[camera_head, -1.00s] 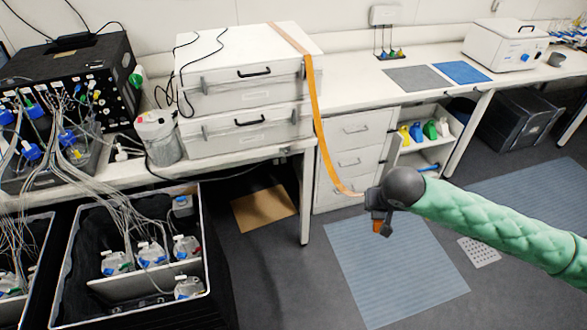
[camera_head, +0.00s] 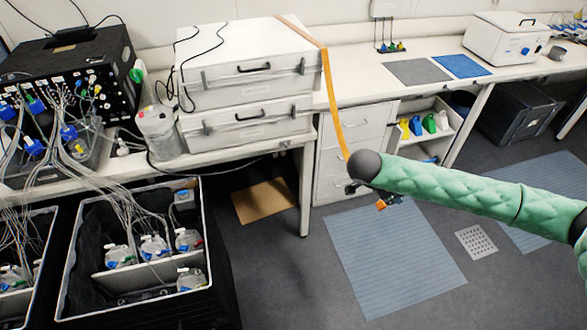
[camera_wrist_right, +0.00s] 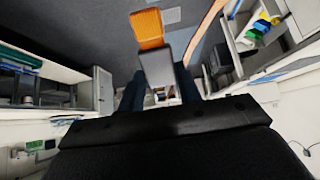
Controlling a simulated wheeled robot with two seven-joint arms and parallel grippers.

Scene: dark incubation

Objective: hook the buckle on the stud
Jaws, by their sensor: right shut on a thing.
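An orange strap (camera_head: 331,95) runs over the top of the stacked white cases and hangs down their right side to my right gripper (camera_head: 377,200). The right wrist view shows the dark fingers of my right gripper (camera_wrist_right: 158,92) shut on the buckle (camera_wrist_right: 156,66), a grey block with a small metal part between the fingers. An orange piece (camera_wrist_right: 147,28) shows beyond it. In the head view, my arm's round end partly hides the gripper and buckle. I cannot make out the stud clearly; a tiny fitting (camera_head: 285,144) shows at the bench edge below the cases. My left gripper is out of view.
The upper white case (camera_head: 225,78) and lower white case (camera_head: 220,125) stand on the bench (camera_head: 365,72). White drawers (camera_head: 345,160) are behind my right arm. A black crate (camera_head: 64,270) with bottles and tubing stands front left.

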